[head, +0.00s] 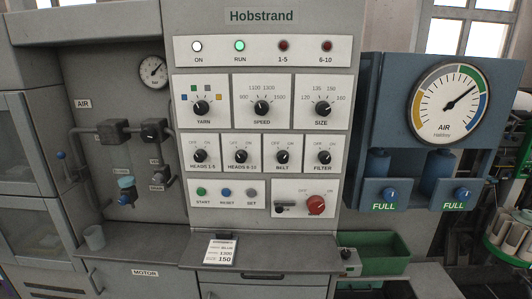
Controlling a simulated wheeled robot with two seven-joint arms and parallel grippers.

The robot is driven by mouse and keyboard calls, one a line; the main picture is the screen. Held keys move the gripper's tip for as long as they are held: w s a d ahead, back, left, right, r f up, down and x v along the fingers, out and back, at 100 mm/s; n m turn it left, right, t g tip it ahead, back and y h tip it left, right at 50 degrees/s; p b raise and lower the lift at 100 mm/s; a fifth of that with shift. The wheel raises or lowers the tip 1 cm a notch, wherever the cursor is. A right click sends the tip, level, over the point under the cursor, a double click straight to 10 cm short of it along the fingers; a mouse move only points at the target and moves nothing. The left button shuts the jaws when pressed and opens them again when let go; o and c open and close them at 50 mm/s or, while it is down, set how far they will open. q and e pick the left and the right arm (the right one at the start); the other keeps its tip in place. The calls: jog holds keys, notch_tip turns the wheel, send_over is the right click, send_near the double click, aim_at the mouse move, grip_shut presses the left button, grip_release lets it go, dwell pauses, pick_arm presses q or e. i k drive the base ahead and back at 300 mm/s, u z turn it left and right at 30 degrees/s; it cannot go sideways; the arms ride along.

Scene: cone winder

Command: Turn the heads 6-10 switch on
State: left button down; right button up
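The heads 6-10 switch (241,156) is a black rotary knob on a white plate in the lower knob row of the Hobstrand panel. OFF is printed at its upper left and ON at its upper right. Its pointer is too small to read surely. The heads 1-5 switch (200,156) is just left of it, and the belt switch (282,156) just right. The 6-10 lamp (327,46) on the top strip is dark red and looks unlit. Neither of my grippers is in view.
The RUN lamp (240,45) glows green. A red main knob (316,205) sits below the switch row. A ledge (260,257) with a printed card (221,250) juts out under the panel. A blue air gauge unit (440,130) stands at right. Space before the switches looks clear.

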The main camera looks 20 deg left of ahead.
aim_at(241, 155)
jog(key=u, duration=1.1)
jog(key=k, duration=1.05)
jog(key=z, duration=1.15)
jog(key=i, duration=0.5)
jog(key=u, duration=0.05)
